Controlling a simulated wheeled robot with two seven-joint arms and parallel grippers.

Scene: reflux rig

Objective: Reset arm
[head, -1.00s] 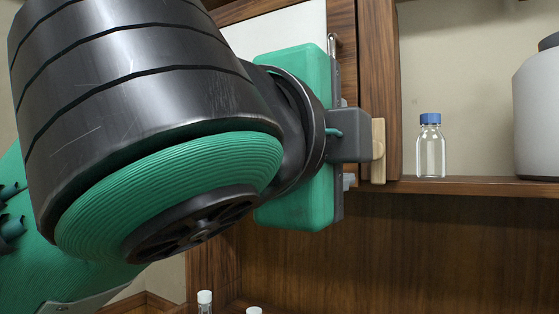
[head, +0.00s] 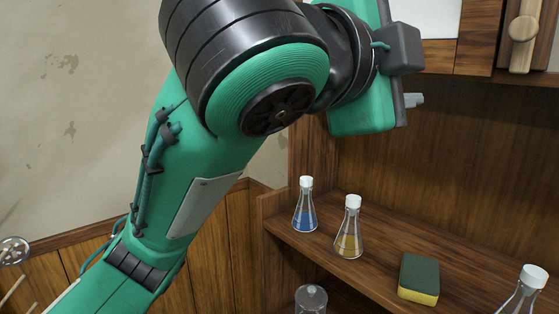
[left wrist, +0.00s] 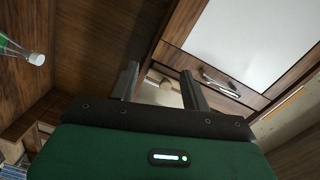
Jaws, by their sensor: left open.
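My left arm comes in from the left of the head view, and its green gripper body is at the top. One grey fingertip of my left gripper (head: 413,100) shows beyond the body's edge; the rest is hidden. In the left wrist view the two dark fingers of the left gripper (left wrist: 161,76) are spread apart with nothing held. A pale wooden handle piece (left wrist: 160,82) shows behind the gap between them. The same kind of handle (head: 523,35) is at the head view's top right, apart from the gripper. My right gripper is not in view.
A shelf (head: 375,275) below the arm bears a blue flask (head: 305,212), a yellow flask (head: 348,235), a sponge (head: 419,278) and a clear flask (head: 523,290). A white cabinet panel (head: 430,17) is near the gripper; a metal handle (left wrist: 221,82) shows in the left wrist view.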

